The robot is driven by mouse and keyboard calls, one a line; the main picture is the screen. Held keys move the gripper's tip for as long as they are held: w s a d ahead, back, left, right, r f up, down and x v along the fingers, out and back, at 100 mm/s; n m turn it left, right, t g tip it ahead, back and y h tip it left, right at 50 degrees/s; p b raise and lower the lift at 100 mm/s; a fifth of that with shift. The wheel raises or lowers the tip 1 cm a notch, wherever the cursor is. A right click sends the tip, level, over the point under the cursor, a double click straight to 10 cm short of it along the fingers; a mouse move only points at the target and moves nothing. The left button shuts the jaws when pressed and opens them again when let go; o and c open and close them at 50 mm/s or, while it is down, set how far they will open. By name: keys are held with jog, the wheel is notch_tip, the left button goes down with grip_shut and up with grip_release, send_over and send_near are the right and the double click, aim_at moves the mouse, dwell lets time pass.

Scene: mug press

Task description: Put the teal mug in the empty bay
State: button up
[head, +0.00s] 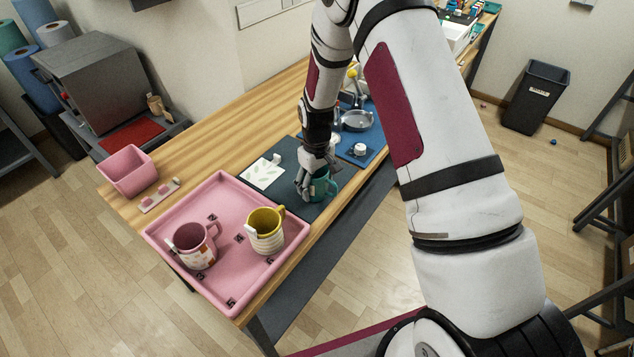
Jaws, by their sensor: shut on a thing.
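The teal mug (322,187) stands on or just above the dark mat (290,202), to the right of the pink tray; I cannot tell which. My gripper (308,181) points down at its left side and is shut on it. The gripper hides part of the mug. The pink tray (222,184) holds a mauve mug with a patterned lower part (196,245) at its left and a yellow and cream mug (266,232) at its right. Bare tray floor shows behind these mugs and in front of them. Small dark markers dot the tray floor.
A white leaf-patterned card (263,171) lies on the mat's back left. A pink bin (128,171) and a small pink rack (159,196) stand left of the tray. A metal pan (357,121) sits on a blue mat behind my gripper. The table's front edge is close.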

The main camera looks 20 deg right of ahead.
jog(key=o, duration=1.8)
jog(key=shift+f, duration=0.1)
